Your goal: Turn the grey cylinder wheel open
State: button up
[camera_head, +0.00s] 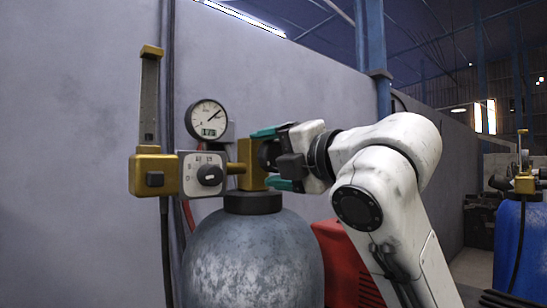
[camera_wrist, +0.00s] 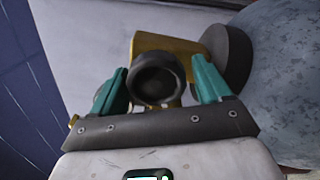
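The grey cylinder (camera_head: 254,262) stands upright at the lower middle of the head view, with a dark collar and a brass valve body (camera_head: 246,165) on top. Its dark round wheel (camera_wrist: 156,80) faces my gripper in the wrist view, on the brass body. In the head view the wheel (camera_head: 268,155) is mostly hidden by my fingers. My gripper (camera_head: 265,158) comes from the right, its teal fingers above and below the wheel. In the wrist view my gripper (camera_wrist: 159,64) is open, one finger on each side of the wheel, with small gaps visible.
A pressure gauge (camera_head: 207,119), a grey knob box (camera_head: 205,174) and a brass block with an upright lever (camera_head: 149,100) are left of the valve. A red case (camera_head: 343,262) stands behind my arm. A blue cylinder (camera_head: 520,245) stands far right. A grey wall is behind.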

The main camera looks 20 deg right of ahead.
jog(key=shift+o, duration=0.4)
jog(key=shift+d+r, duration=0.1)
jog(key=shift+s, duration=0.1)
jog(key=b+v, duration=0.2)
jog(key=v, duration=0.8)
jog(key=shift+s+b, duration=0.3)
jog(key=shift+d, duration=0.1)
